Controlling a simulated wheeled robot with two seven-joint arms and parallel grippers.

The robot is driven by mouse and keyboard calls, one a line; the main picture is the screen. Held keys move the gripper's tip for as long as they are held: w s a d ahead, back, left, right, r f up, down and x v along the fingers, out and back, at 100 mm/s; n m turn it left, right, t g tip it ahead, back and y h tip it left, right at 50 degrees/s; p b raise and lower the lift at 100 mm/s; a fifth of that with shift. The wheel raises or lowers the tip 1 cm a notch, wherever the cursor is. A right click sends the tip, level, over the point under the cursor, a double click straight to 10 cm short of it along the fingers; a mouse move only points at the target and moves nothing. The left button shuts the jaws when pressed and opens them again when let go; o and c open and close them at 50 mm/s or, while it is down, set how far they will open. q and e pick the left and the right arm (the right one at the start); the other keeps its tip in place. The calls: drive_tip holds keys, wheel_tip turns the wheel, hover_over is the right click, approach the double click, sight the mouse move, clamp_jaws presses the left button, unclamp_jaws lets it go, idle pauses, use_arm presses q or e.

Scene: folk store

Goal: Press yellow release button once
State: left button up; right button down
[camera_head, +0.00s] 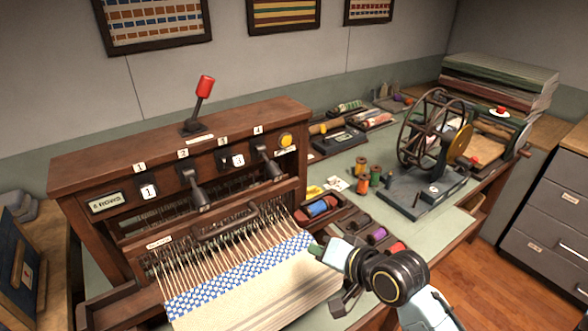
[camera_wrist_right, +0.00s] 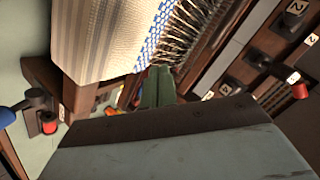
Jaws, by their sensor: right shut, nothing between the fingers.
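The yellow button (camera_head: 286,140) is on the upper right of the wooden loom's front panel in the head view, beside the label 4. My right gripper (camera_head: 316,250) is shut and empty, low over the right edge of the blue-and-white woven cloth (camera_head: 262,283), below and apart from the button. Its green fingertips (camera_wrist_right: 158,85) are together in the wrist view, where I cannot make out the button. My left gripper is not in view.
Dark levers (camera_head: 194,188) stick out of the loom panel (camera_head: 110,176), and a red-knobbed lever (camera_head: 204,88) stands on top. A bobbin tray (camera_head: 332,221) lies right of the loom. A spoked wheel winder (camera_head: 430,135) stands farther right.

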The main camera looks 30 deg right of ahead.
sight(287, 141)
drive_tip(key=w+d+r+m+t, duration=0.3)
drive_tip(key=r+m, duration=0.1)
drive_tip(key=r, duration=0.2)
drive_tip(key=w+d+r+m+t, duration=0.3)
drive_tip(key=w+r+m, duration=0.1)
drive_tip(key=r, duration=0.2)
drive_tip(key=shift+w+d+r+m, duration=0.15)
drive_tip(key=shift+w+d+m, duration=0.15)
drive_tip(key=shift+d, duration=0.1)
drive_tip(key=shift+w, duration=0.1)
drive_tip(key=w, duration=0.4)
drive_tip(key=w+a, duration=0.1)
drive_tip(key=w, duration=0.4)
drive_tip(key=w+a+p, duration=0.1)
drive_tip(key=w, duration=0.3)
drive_tip(key=shift+w, duration=0.35)
